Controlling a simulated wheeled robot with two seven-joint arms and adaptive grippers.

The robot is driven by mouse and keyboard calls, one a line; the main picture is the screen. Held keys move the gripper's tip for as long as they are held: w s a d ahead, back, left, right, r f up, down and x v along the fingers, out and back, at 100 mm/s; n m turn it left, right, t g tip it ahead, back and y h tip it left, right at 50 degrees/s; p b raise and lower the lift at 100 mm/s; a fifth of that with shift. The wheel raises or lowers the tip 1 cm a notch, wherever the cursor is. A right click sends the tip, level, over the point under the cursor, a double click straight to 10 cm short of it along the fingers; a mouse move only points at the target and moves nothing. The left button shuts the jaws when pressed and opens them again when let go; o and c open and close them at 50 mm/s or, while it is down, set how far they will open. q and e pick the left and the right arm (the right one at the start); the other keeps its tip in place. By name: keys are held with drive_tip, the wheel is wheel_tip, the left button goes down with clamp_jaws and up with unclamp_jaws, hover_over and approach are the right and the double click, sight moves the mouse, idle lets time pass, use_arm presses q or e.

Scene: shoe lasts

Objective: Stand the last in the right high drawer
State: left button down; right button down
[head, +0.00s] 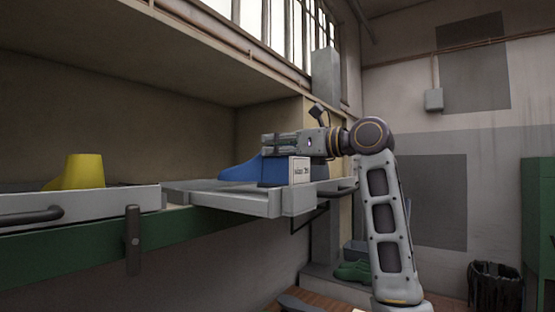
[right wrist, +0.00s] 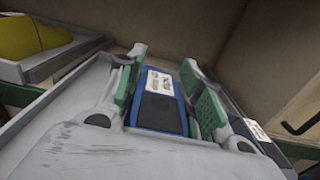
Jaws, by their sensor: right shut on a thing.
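The blue last (head: 240,172) is at the right high drawer (head: 240,203), its toe toward the left in the head view. My right gripper (head: 283,143) is shut on its upper end from above. In the right wrist view the blue last (right wrist: 160,118), with a dark panel and a white printed label, lies between the green-padded fingers of my right gripper (right wrist: 163,62). The drawer is pulled out, and the last is over its grey floor. Whether its underside touches the floor is hidden. My left gripper is not in view.
A yellow last (head: 84,172) stands in the neighbouring left drawer (head: 110,203); its grey wall also shows in the right wrist view. A wide shelf board overhangs both drawers. Green lasts (head: 353,270) lie low on the right, and a black bin (head: 495,287) stands on the floor.

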sight(278, 158)
drive_tip(key=shift+s+f, duration=0.1)
drive_tip(key=shift+f, duration=1.35)
drive_tip(key=shift+f, duration=0.1)
drive_tip(key=c, duration=1)
unclamp_jaws()
drive_tip(key=shift+o, duration=0.2)
drive_tip(key=b+v, duration=0.3)
drive_tip(key=v, duration=0.9)
drive_tip(key=shift+b, duration=0.3)
